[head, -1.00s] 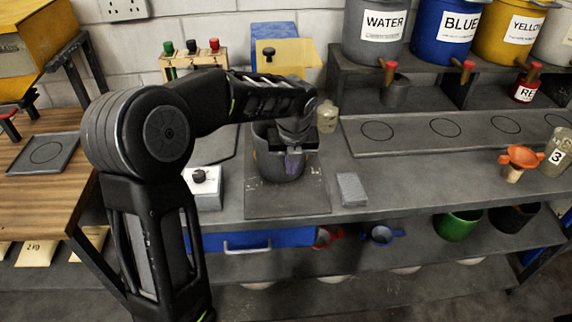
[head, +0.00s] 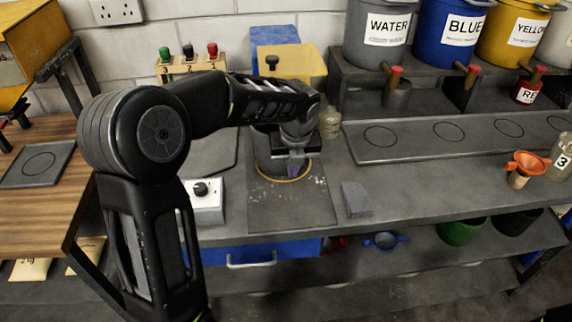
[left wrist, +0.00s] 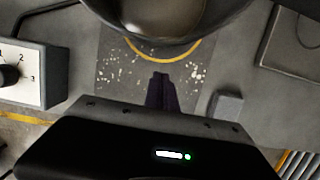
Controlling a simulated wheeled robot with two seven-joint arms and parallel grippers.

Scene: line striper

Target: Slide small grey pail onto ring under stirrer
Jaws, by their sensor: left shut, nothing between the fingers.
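The small grey pail (head: 266,158) stands upright on the dark base plate below the stirrer (head: 305,62), which has a yellow head on a blue back. A yellow ring (head: 285,180) is marked on the plate; its front arc shows in front of the pail, and the rest is hidden. In the left wrist view, the pail (left wrist: 205,32) fills the top edge, with the ring arc (left wrist: 163,60) curving below it. My left gripper (head: 297,166) is shut and empty at the pail's front side; its fingertips (left wrist: 161,78) point towards the pail. Contact is unclear.
A white control box with a black knob (head: 202,200) stands left of the plate. A grey block (head: 356,199) lies to its right. A small glass jar (head: 330,122) stands right of the pail. Labelled buckets (head: 388,35) stand on the rack behind.

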